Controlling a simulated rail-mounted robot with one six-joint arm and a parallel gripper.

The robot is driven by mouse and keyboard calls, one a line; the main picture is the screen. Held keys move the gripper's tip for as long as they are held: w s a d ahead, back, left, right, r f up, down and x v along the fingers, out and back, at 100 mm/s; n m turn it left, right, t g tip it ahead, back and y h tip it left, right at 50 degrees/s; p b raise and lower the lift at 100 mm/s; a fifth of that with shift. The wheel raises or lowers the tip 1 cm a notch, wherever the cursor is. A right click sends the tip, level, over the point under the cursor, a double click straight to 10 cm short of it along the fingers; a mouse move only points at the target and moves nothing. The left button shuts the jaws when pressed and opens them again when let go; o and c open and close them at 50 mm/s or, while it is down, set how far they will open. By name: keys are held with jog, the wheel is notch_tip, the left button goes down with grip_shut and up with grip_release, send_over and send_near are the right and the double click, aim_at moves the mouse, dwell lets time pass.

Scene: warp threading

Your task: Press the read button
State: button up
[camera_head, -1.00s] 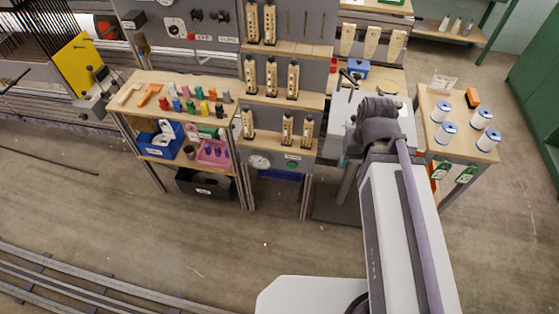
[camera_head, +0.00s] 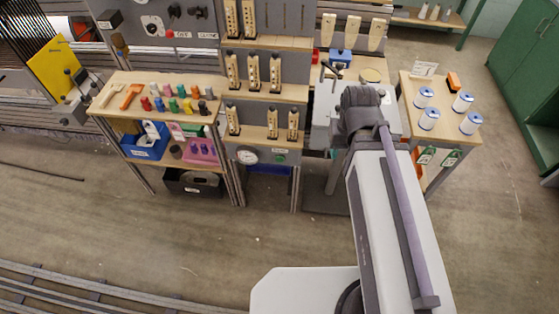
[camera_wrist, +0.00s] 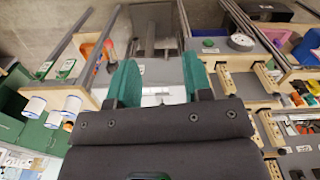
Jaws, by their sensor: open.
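A green button (camera_head: 281,157) sits on the grey front panel (camera_head: 262,157) below the lowest shuttle shelf, with a small label by it that I cannot read. A round white gauge (camera_head: 247,157) is to its left. In the wrist view the green button (camera_wrist: 208,43) is at the upper middle, with the gauge (camera_wrist: 242,42) to its right. My gripper (camera_wrist: 160,80) shows two green fingers spread apart with nothing between them. The button lies beyond and to the right of the fingers, apart from them. In the head view my wrist hides most of the gripper.
Shelves with wooden shuttles (camera_head: 275,71) rise above the panel. A table (camera_head: 405,88) with blue-white spools (camera_head: 429,118) stands right. A side table (camera_head: 112,101) with coloured cones and a blue bin (camera_head: 146,142) stands left. The floor in front is clear.

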grip_shut()
dwell(1.3)
